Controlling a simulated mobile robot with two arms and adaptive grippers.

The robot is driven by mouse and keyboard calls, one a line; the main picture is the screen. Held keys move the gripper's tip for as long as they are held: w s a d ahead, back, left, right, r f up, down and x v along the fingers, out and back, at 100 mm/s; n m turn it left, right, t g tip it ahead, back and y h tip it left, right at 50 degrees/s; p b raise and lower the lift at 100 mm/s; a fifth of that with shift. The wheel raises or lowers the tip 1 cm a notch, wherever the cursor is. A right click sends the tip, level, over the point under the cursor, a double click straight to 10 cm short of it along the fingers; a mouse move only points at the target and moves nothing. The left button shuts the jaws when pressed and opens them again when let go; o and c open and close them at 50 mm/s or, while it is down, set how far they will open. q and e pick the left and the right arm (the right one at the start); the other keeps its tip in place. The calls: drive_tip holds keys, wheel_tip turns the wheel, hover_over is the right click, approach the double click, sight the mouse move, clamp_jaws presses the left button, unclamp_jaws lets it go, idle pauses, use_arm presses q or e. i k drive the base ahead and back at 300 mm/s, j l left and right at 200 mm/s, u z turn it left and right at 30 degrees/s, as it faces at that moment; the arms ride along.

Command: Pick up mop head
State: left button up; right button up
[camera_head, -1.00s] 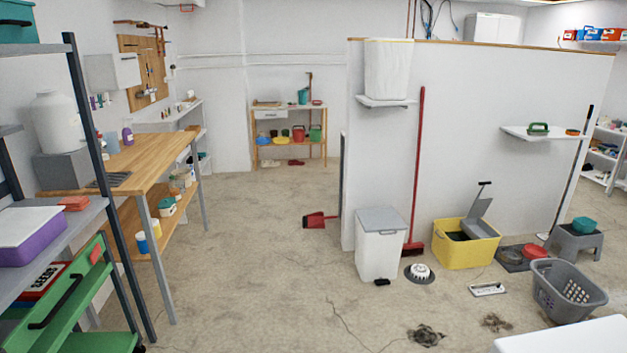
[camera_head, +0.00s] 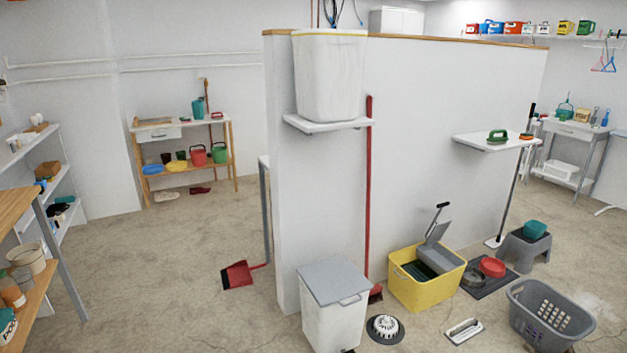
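I cannot tell for sure which thing is the mop head. A flat white plate with a grey middle (camera_head: 464,331) lies on the floor at the lower right and looks like a flat mop head. A pale, flat, soft-looking thing (camera_head: 166,197) lies on the floor under the far wooden shelf table; it is too small to make out. A long-handled mop (camera_head: 515,185) leans at the right end of the partition with its white foot on the floor. Neither of my grippers is in view.
A white bin (camera_head: 333,312), a round black-and-white thing (camera_head: 385,328), a yellow bucket (camera_head: 427,290) and a grey basket (camera_head: 550,315) stand along the partition (camera_head: 420,130). A red dustpan (camera_head: 238,275) lies at its left end.

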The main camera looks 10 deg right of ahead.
sight(462, 332)
drive_tip(key=i+l+z, duration=0.2)
drive_tip(key=i+z, duration=0.2)
drive_tip(key=i+l+z, duration=0.1)
drive_tip(key=i+z, duration=0.75)
drive_tip(key=i+j+z, duration=0.2)
drive_tip(key=z, duration=0.25)
drive_tip(key=i, duration=0.05)
